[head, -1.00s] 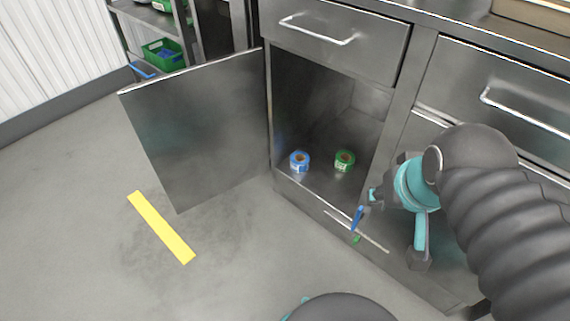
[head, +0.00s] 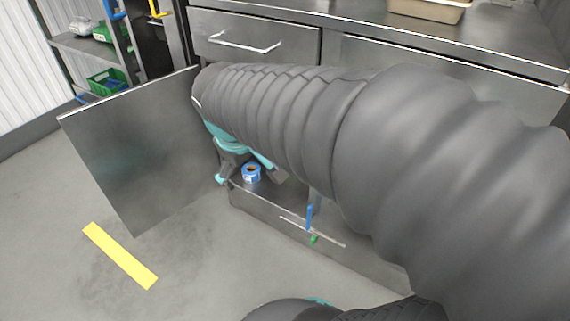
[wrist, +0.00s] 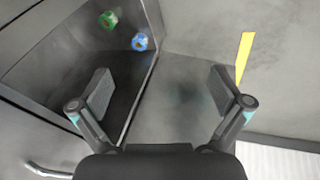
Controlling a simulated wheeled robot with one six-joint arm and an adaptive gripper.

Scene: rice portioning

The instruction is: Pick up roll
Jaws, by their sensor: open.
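A blue roll (head: 251,173) stands on the floor of the open cabinet, near its front edge, in the head view. In the wrist view the blue roll (wrist: 140,42) lies beyond my fingers, with a green roll (wrist: 108,20) farther to the left. The green roll is hidden behind my arm in the head view. My gripper (wrist: 163,84) is open and empty, its two fingers wide apart and short of both rolls. In the head view my gripper (head: 247,174) is at the cabinet opening, partly covered by my arm.
The cabinet door (head: 135,145) stands open at the left. A drawer (head: 255,42) is shut above the opening. A blue and green item (head: 310,218) shows at the cabinet's front. A yellow strip (head: 120,256) lies on the clear floor.

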